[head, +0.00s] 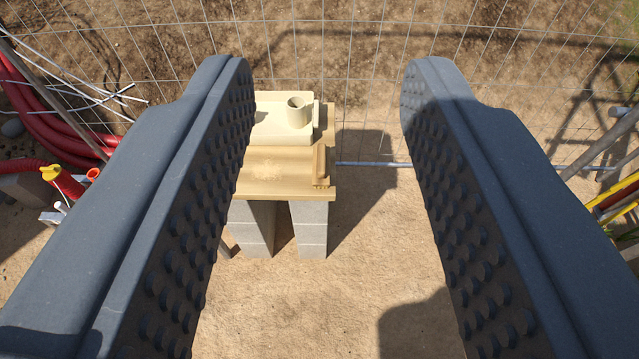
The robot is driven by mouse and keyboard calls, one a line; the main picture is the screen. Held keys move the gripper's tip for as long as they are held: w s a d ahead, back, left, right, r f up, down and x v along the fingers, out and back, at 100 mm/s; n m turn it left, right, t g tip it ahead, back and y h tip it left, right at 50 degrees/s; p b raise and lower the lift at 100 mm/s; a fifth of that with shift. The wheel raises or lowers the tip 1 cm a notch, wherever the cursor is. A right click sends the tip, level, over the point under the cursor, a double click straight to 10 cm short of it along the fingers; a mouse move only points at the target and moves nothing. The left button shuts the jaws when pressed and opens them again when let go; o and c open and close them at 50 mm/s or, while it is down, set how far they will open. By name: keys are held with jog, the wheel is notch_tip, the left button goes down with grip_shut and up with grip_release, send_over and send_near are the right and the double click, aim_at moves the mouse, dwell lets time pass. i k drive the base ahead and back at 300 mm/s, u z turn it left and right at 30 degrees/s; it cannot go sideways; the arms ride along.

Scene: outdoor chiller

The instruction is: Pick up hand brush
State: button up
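My gripper (326,80) is open, with its two dark, studded fingers wide apart and nothing between them up close. Beyond and below them, a wooden board (270,190) lies on grey blocks as a low bench. A small tan wooden piece (321,166) lies near the board's right edge; it may be the hand brush, but it is too small to tell. The left finger hides the bench's left end.
A wire mesh fence (360,60) stands behind the bench. Red hoses (45,125) and metal rods lie at the left. Poles and yellow and red tubes (620,195) are at the right. Bare sandy ground (340,300) in front of the bench is clear.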

aim_at(321, 161)
jog(key=u, duration=0.1)
jog(key=i, duration=1.25)
jog(key=z, duration=0.65)
